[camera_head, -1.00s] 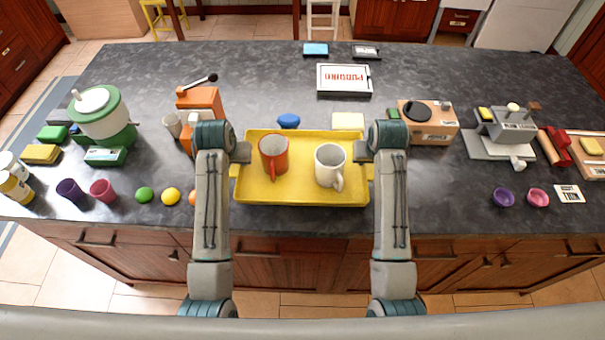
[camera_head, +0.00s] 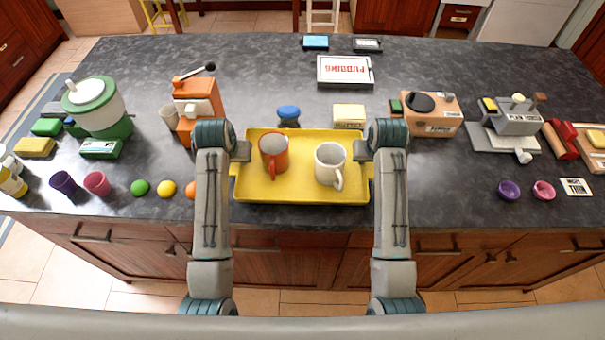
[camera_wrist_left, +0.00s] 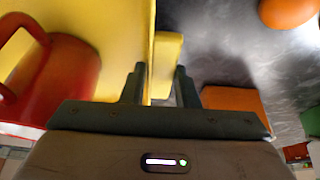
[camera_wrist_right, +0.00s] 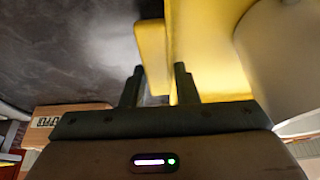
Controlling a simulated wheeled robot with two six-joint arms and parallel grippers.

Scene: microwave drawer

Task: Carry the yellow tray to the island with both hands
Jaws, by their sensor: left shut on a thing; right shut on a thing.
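The yellow tray (camera_head: 300,194) is level over the near part of the dark island counter, its front side close to the counter's front edge. It carries an orange-red mug (camera_head: 273,152) on the left and a white mug (camera_head: 330,165) on the right, both upright. My left gripper (camera_head: 241,151) is shut on the tray's left handle (camera_wrist_left: 164,62). My right gripper (camera_head: 363,151) is shut on its right handle (camera_wrist_right: 151,55). I cannot tell whether the tray's underside touches the counter.
The island counter (camera_head: 260,80) has free room behind the tray. An orange coffee machine (camera_head: 197,100) stands left of it, a blue-lidded item (camera_head: 288,112) and a pale yellow box (camera_head: 349,112) just behind. An orange-tan box (camera_head: 432,120) stands right. Small balls (camera_head: 167,189) lie left.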

